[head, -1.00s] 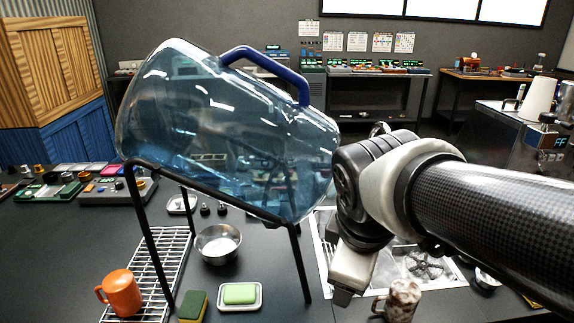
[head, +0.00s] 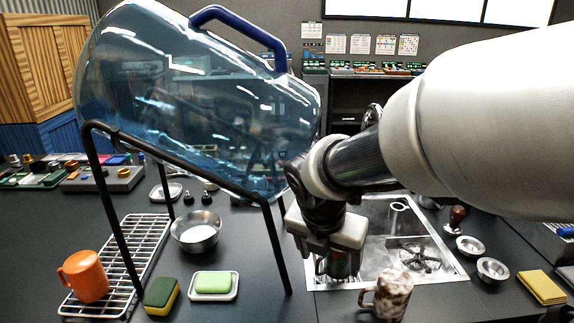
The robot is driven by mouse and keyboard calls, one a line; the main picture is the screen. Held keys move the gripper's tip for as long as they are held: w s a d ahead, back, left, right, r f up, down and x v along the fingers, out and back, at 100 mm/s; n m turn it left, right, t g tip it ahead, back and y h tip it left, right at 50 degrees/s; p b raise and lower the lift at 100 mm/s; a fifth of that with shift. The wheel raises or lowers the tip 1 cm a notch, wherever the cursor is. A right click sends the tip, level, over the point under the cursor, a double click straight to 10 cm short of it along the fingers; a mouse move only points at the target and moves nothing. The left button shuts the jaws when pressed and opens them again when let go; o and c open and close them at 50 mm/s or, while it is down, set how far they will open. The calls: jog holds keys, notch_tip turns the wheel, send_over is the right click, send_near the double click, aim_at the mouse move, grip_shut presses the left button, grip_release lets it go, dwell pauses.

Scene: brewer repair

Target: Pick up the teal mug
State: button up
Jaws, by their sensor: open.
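A dark green-teal object (head: 341,264), which looks like the teal mug, shows just under my gripper (head: 326,258) in the head view. It stands at the left part of the metal sink area, and the gripper hides most of it. My gripper points down over it with its fingers open. I cannot tell whether the fingers are around the mug or only above or in front of it. The mug's handle cannot be made out.
A large blue water jug (head: 200,100) lies tilted on a black stand (head: 270,240) close left of my gripper. A brown-and-white mug (head: 391,296) stands just in front. An orange mug (head: 84,276) is on a wire rack (head: 146,240). Green soap (head: 213,283) and a sponge (head: 161,295) lie between.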

aim_at(336, 256)
jog(key=w+d, duration=0.1)
jog(key=w, duration=0.2)
jog(key=shift+d, duration=0.35)
jog(key=w, duration=0.1)
jog(key=w+d, duration=0.1)
jog(key=w+d+f+b, duration=0.1)
jog(key=shift+w+f, duration=0.1)
jog(key=shift+w, duration=0.3)
jog(key=c, duration=1.1)
jog(key=shift+a+r+p, duration=0.1)
jog(key=shift+r+p, duration=0.35)
jog(key=shift+p, duration=0.25)
